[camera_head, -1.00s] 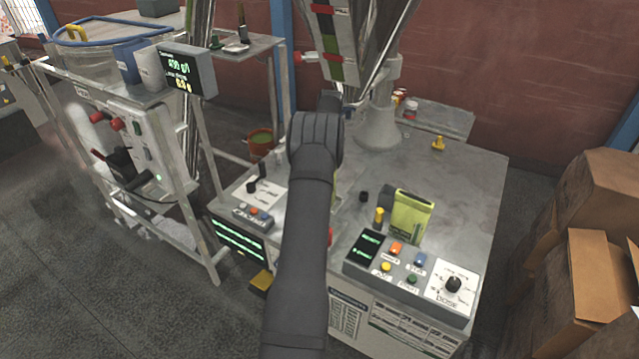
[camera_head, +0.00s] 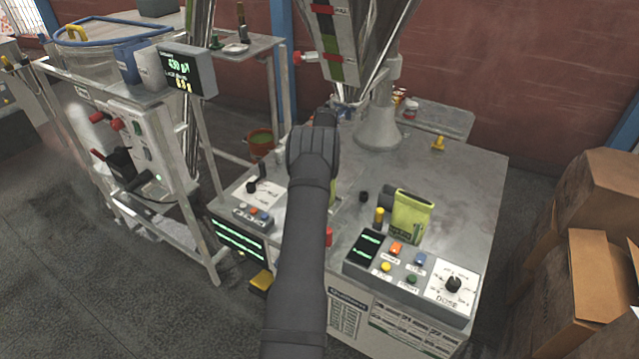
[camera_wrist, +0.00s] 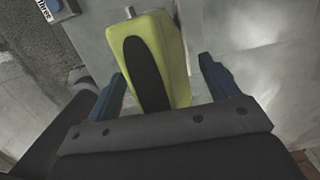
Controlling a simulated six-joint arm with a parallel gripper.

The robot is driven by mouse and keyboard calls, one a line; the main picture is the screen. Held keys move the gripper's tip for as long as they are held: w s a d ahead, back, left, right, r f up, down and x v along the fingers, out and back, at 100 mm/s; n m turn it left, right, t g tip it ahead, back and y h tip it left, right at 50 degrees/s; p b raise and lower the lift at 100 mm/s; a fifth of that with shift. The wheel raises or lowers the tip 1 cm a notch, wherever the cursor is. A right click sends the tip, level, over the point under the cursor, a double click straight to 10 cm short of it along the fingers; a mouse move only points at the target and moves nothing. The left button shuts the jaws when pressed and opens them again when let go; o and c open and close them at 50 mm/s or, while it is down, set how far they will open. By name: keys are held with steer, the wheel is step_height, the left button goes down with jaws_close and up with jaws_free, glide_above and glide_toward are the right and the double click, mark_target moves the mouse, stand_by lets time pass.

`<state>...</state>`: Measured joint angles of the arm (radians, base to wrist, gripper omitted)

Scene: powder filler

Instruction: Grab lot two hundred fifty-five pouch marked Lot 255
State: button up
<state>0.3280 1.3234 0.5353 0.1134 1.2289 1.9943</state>
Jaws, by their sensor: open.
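A yellow-green pouch (camera_head: 411,216) stands upright on the metal table of the filler, just behind the button panel, in the head view. Any lot marking on it is too small to read. In the wrist view a yellow-green pouch (camera_wrist: 158,58) with a dark oval patch lies ahead of and between the fingers of my gripper (camera_wrist: 165,82). The gripper is open, with one blue finger on each side and a gap to the right finger. I cannot tell whether both views show the same pouch. In the head view my arm hides the gripper's fingers.
The button panel (camera_head: 411,275) with a dial lies along the table's front edge. The filler's funnel (camera_head: 345,40) and post (camera_head: 380,115) rise behind my arm. Cardboard boxes (camera_head: 600,200) stand at the right. The table's right part (camera_head: 465,190) is clear.

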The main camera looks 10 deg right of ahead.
steer(key=shift+f, duration=0.25)
stand_by(0.3)
steer(key=shift+r, duration=0.1)
jaws_close()
